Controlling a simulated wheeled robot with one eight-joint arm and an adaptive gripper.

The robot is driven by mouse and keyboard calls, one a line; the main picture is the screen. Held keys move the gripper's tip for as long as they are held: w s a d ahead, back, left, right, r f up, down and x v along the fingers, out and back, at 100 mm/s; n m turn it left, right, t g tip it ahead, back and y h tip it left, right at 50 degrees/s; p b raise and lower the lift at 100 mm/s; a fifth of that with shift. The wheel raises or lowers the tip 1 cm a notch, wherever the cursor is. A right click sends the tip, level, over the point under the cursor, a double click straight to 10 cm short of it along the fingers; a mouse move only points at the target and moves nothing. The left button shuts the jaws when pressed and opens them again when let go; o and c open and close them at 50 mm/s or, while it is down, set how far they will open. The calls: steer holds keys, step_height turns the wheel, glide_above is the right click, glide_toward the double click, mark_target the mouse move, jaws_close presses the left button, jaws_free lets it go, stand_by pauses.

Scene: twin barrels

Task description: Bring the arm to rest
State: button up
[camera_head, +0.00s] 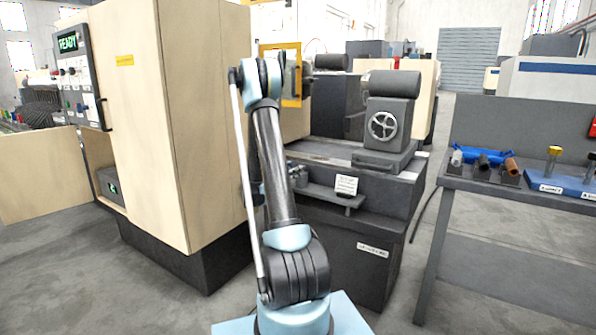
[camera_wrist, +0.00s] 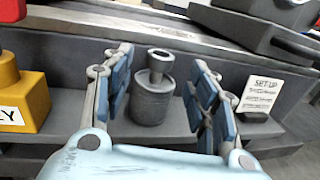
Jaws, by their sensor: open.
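My arm (camera_head: 268,165) stands upright in front of the lathe in the head view, bent over at its top joint. The gripper end is hidden behind the arm there. In the wrist view my gripper (camera_wrist: 163,85) is open, its two blue-padded fingers spread apart with nothing gripped. A grey cylindrical part (camera_wrist: 152,103) with a narrower neck and top shows between the fingers, apart from both. It stands upright on the grey ledge (camera_wrist: 60,148) of the machine. I cannot tell how far beyond the fingertips it is.
A yellow block (camera_wrist: 30,97) with a label stands left of the fingers, and a SET-UP card (camera_wrist: 262,97) stands right. The lathe (camera_head: 352,250) is ahead, a tall cabinet (camera_head: 175,120) left. A workbench (camera_head: 515,195) with coloured parts stands right; open floor separates it from the lathe.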

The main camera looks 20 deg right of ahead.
steer(key=shift+v, duration=2.75)
